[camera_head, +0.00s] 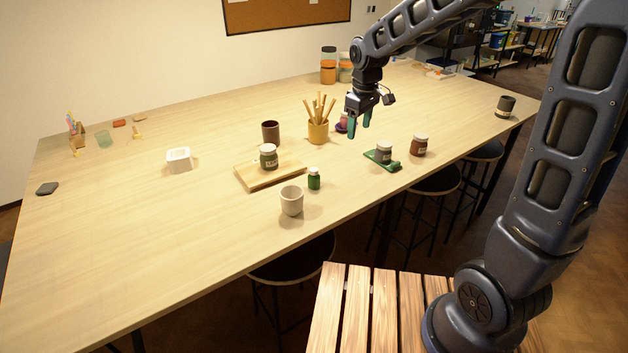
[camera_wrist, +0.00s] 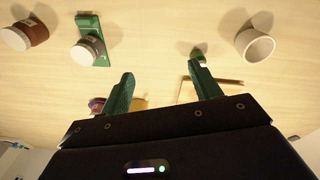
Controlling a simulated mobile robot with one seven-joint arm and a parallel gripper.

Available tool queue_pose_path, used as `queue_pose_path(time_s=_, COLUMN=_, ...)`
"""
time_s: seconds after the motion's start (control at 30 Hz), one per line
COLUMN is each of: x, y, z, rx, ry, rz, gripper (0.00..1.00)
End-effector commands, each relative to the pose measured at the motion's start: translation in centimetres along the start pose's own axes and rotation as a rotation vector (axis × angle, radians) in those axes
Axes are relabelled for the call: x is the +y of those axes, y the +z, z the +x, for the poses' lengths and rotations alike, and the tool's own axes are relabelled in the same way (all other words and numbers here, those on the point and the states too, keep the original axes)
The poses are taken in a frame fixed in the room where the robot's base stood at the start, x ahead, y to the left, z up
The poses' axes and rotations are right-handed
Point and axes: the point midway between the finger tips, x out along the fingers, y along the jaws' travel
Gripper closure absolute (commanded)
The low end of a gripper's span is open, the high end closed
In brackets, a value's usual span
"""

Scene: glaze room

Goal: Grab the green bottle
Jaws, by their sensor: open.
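The green bottle (camera_head: 314,179) is small, with a pale cap, and stands upright on the table between a white cup (camera_head: 292,201) and a wooden board (camera_head: 243,178). My gripper (camera_head: 359,129) is open and empty, in the air above the table, to the right of the bottle and farther back in the head view. In the wrist view the green bottle (camera_wrist: 198,54) shows just beyond the tip of the right finger, which seems to hide part of it. The open fingers (camera_wrist: 161,76) are apart with nothing between them.
Behind are a dark cup (camera_head: 270,133) and a pot of wooden tools (camera_head: 318,132). The table's left front is clear.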

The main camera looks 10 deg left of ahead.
Motion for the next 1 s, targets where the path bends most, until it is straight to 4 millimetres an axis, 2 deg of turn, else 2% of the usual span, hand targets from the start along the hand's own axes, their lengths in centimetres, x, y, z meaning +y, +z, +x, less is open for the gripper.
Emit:
queue_pose_path(time_s=0.03, x=-1.0, y=-1.7, z=1.2, rx=-0.013, ry=-0.012, rz=-0.048, gripper=0.37)
queue_pose_path(time_s=0.2, x=-4.2, y=-6.3, z=4.5, rx=-0.043, ry=-0.042, rz=-0.192, gripper=0.37)
queue_pose_path(time_s=0.4, x=-7.2, y=-9.6, z=7.3, rx=-0.064, ry=-0.065, rz=-0.303, gripper=0.37)
queue_pose_path(time_s=0.6, x=-8.2, y=-10.4, z=8.8, rx=-0.071, ry=-0.072, rz=-0.338, gripper=0.37)
queue_pose_path(time_s=0.9, x=-8.4, y=-10.0, z=12.7, rx=-0.071, ry=-0.072, rz=-0.337, gripper=0.37)
queue_pose_path(time_s=1.0, x=-8.4, y=-9.9, z=13.5, rx=-0.07, ry=-0.071, rz=-0.336, gripper=0.37)
